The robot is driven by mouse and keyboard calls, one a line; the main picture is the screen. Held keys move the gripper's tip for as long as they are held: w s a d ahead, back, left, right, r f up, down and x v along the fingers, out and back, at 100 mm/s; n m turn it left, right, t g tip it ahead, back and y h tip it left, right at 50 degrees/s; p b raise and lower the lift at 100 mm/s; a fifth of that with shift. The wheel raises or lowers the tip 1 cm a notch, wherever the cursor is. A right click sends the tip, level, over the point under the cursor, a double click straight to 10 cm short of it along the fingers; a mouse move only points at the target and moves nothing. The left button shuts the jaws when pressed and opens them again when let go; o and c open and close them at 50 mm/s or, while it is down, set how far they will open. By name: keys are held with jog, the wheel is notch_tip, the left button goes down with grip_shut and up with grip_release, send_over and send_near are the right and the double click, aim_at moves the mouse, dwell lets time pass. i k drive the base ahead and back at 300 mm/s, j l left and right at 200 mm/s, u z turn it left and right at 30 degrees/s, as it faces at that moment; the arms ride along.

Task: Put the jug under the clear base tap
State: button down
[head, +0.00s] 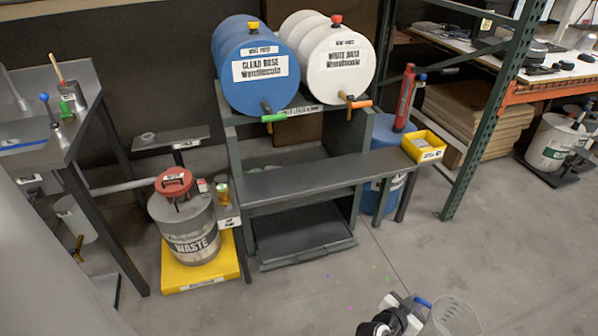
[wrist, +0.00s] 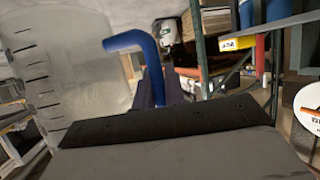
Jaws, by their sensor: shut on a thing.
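The clear base drum (head: 255,88) is blue, lies on its side on the rack's left and carries a green-handled tap (head: 272,117) at its lower front. The translucent jug (head: 455,318) is at the bottom edge of the head view, partly cut off. In the wrist view the jug (wrist: 70,60) fills the left, with dark graduation marks and a blue handle (wrist: 135,41). My gripper (head: 412,305) is shut on the jug's handle, out in front of the rack; its grip is partly hidden in both views. The jug is well away from the tap.
A white base drum (head: 335,75) with an orange-handled tap (head: 355,101) lies beside the blue one. A grey shelf (head: 300,182) juts out below the taps. A waste can (head: 185,222) stands left, a yellow bin (head: 424,147) right. The floor before the rack is clear.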

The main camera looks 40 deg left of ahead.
aim_at(269, 182)
jog(key=i+l+u, duration=0.1)
jog(key=i, duration=0.95)
